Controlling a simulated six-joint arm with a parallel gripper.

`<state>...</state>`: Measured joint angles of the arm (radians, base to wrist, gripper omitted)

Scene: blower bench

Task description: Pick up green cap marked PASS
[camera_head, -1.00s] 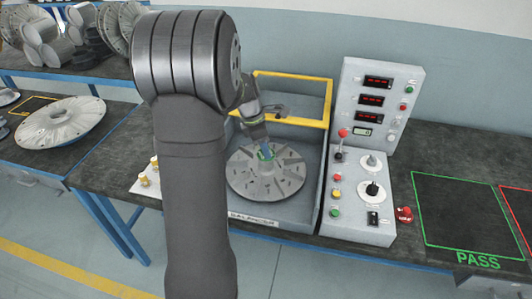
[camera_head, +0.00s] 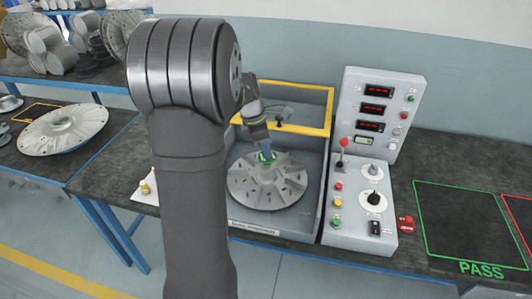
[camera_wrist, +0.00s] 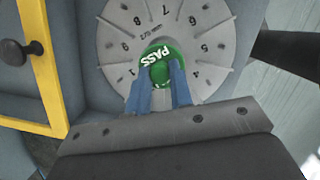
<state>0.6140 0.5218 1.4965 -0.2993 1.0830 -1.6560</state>
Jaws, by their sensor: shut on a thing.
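The green cap (camera_wrist: 148,54) bears the white word PASS and has a raised grip in its middle. My gripper (camera_wrist: 165,76) is shut on that grip with its two blue fingers. In the head view the green cap (camera_head: 268,157) is over the middle of the grey finned disc (camera_head: 247,187), with my gripper (camera_head: 266,152) above it. I cannot tell whether the cap still touches the disc. The disc also shows in the wrist view (camera_wrist: 205,33), with numbers around the cap.
The disc sits in a grey enclosure with a yellow-framed guard (camera_head: 300,131). A control box (camera_head: 355,207) with knobs, buttons and a red-tipped lever stands at its right. A green-outlined PASS area (camera_head: 465,225) further right is empty. Metal discs (camera_head: 62,130) lie on the left bench.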

